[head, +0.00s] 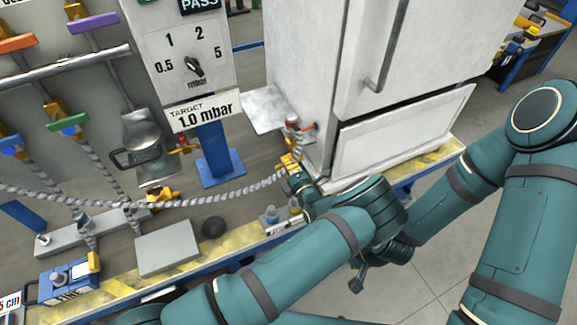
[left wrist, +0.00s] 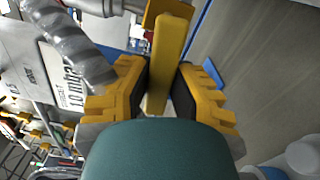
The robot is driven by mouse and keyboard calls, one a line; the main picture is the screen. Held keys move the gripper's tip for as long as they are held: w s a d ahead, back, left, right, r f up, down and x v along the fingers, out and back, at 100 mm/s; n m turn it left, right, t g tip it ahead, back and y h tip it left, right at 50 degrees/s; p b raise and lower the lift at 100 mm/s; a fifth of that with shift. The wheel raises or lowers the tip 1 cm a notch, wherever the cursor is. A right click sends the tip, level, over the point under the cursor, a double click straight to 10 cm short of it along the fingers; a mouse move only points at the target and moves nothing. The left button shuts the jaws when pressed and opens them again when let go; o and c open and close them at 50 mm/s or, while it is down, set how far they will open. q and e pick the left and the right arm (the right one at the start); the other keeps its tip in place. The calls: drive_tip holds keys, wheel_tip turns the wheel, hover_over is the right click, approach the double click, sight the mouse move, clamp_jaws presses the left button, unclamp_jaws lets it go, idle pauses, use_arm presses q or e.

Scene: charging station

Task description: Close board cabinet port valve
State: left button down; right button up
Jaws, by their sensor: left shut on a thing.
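The white board cabinet (head: 365,80) has a port fitting (head: 292,124) with a red top at its lower left corner. A yellow valve handle (head: 290,160) shows below it, where a grey braided hose (head: 220,197) ends. My left gripper (head: 298,180) is at this valve. In the left wrist view, the left gripper (left wrist: 168,88) has its two yellow fingers with dark pads on either side of the yellow handle (left wrist: 166,60), shut on it. My right arm crosses behind the left wrist. Its gripper end (head: 358,278) is mostly hidden, so its jaws cannot be made out.
A gauge board (head: 190,60) reading TARGET 1.0 mbar stands left of the cabinet.

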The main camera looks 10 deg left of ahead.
use_arm(q)
drive_tip(key=shift+a+r+m, duration=0.1)
drive_tip(key=shift+r+m, duration=0.3)
drive_tip(key=shift+m, duration=0.3)
drive_tip(key=c, duration=0.8)
unclamp_jaws()
wheel_tip(320, 180, up, 10)
drive_tip(key=shift+f, duration=0.15)
drive_tip(key=shift+w+r, duration=0.1)
drive_tip(key=shift+r, duration=0.15)
drive_tip(key=shift+f, duration=0.15)
